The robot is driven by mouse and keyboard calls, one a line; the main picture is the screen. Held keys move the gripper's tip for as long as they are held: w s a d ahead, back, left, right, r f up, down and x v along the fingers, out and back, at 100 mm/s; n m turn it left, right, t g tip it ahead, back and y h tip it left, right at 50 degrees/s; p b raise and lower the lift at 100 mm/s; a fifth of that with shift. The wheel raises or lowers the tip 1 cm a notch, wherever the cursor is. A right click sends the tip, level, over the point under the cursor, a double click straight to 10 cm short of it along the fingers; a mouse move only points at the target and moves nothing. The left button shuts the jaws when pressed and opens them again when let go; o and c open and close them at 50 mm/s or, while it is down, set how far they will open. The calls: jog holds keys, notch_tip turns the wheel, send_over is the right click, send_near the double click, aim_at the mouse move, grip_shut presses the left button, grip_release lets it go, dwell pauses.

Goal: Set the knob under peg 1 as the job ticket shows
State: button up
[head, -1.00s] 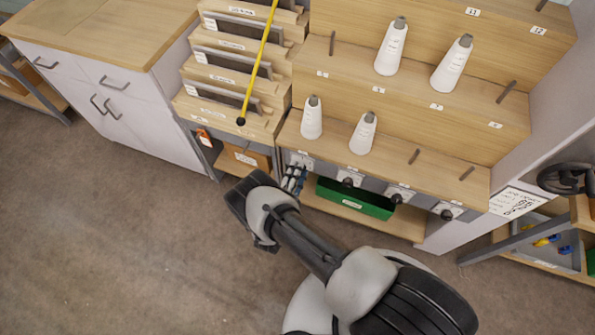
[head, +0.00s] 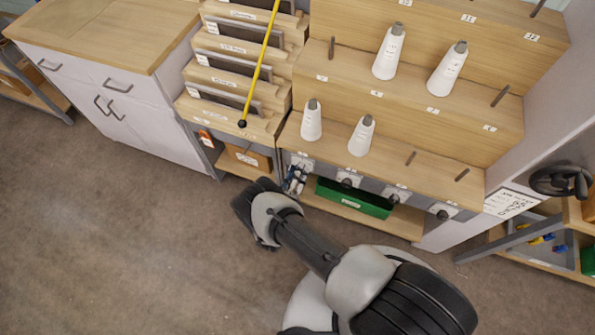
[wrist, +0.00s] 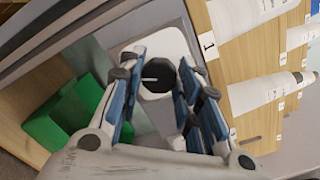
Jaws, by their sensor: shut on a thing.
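The knob under peg 1 (wrist: 157,80) is round and dark with a white pointer line, on a light square plate (wrist: 160,42). In the wrist view the line points to the left. My gripper (wrist: 160,96) has its blue fingers closed on both sides of the knob. In the head view my gripper (head: 296,180) is at the left end of the knob row and hides this knob. The label 1 (wrist: 208,45) is beside the plate in the wrist view. A white cone (head: 311,122) stands on the shelf above. A printed sheet (head: 511,202) hangs at the right; its text is unreadable.
More knobs (head: 394,199) run to the right along the grey rail. A green bin (head: 352,198) sits just below, close to my gripper. A yellow rod (head: 260,70) slants across the slotted rack at the left. The floor (head: 110,240) at the left is clear.

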jog(key=m+p, duration=0.2)
jog(key=m, duration=0.4)
jog(key=shift+m, duration=0.4)
dwell(0.3)
jog(key=o, duration=1)
jog(key=shift+o, duration=0.2)
jog(key=v, duration=1.2)
jog(key=shift+r, duration=0.1)
